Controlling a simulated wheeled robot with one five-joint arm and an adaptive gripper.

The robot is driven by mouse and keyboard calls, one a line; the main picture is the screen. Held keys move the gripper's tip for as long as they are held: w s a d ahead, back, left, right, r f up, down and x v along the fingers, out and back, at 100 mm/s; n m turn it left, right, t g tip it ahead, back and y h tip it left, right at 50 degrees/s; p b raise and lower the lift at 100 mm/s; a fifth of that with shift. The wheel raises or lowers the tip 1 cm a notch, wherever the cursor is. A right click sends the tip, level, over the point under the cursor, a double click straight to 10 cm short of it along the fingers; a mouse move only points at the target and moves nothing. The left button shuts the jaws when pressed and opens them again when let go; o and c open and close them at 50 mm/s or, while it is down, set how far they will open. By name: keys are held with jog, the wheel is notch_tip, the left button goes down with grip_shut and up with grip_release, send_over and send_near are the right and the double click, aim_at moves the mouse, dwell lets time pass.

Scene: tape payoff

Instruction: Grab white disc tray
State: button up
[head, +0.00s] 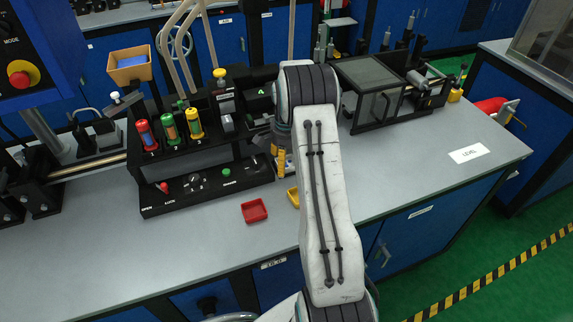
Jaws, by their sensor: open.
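I cannot make out a white disc tray in the head view. A small red square tray (254,210) lies on the grey bench top in front of the black control panel. A yellow tray (293,197) lies to its right, partly hidden by my arm. My gripper (277,140) is mostly hidden behind my arm, above the bench at the right end of the black fixture. It is open, and its fingertips are hard to tell apart from the yellow part below it.
A black fixture holds red, green and yellow capped cylinders (170,130) above a panel with knobs (200,185). A dark glass-fronted box (370,85) stands at the back right. The bench top (420,165) is clear around the white label (469,153).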

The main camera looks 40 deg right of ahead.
jog(key=shift+f, duration=0.25)
jog(key=shift+c, duration=0.5)
jog(key=c, duration=0.6)
jog(key=shift+r, duration=0.1)
jog(key=shift+c, duration=0.2)
